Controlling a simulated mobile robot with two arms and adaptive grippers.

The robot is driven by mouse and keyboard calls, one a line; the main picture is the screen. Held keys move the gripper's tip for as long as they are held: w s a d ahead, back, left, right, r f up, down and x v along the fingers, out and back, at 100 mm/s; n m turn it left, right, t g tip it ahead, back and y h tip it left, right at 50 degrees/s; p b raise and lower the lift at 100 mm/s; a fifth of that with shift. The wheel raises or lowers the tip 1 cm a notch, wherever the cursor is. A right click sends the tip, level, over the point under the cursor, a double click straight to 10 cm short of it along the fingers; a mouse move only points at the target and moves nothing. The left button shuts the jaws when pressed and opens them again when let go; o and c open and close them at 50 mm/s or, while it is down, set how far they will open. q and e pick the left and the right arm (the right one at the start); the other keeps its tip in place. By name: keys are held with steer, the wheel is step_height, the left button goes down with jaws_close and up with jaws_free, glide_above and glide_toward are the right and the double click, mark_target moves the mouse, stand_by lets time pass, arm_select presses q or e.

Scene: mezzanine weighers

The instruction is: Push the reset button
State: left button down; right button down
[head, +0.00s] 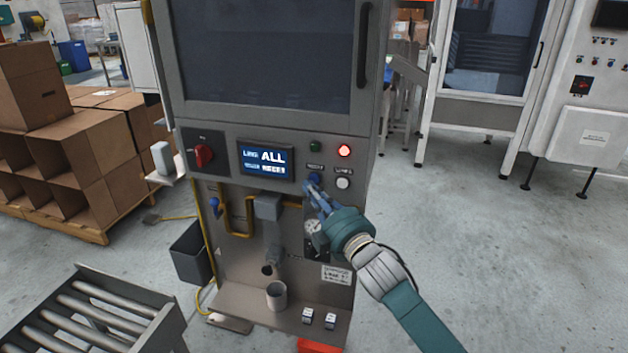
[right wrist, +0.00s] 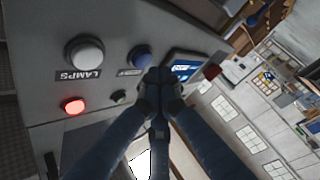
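The blue reset button (head: 314,178) is on the grey machine's panel, below a small label and left of the white lamps button (head: 343,183). In the right wrist view the blue button (right wrist: 141,57) shows just past my fingertips, with a partly hidden label beside it. My right gripper (head: 318,192) is at the panel just below the blue button, fingers pointing at it. In the right wrist view its fingertips (right wrist: 160,88) are together with nothing between them. I cannot tell whether they touch the button. My left gripper is not in view.
A lit red lamp (head: 344,150) and a dark green lamp (head: 315,146) sit above the buttons. A screen (head: 266,161) and red rotary switch (head: 203,156) are to the left. A roller conveyor (head: 95,310) stands front left. Floor on the right is clear.

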steer(key=shift+w, duration=0.15)
steer(key=shift+w+d, duration=0.15)
steer(key=shift+w, duration=0.15)
steer(key=shift+w+d, duration=0.15)
steer(key=shift+w, duration=0.2)
stand_by(0.7)
stand_by(0.3)
steer(key=shift+s+a+p, duration=0.25)
steer(key=shift+s+p, duration=0.1)
steer(key=shift+s, duration=0.45)
steer(key=s, duration=0.1)
steer(key=s+a+p, duration=0.1)
steer(key=s, duration=0.1)
steer(key=s+p, duration=0.1)
steer(key=shift+s+a, duration=0.3)
steer(key=shift+s, duration=0.05)
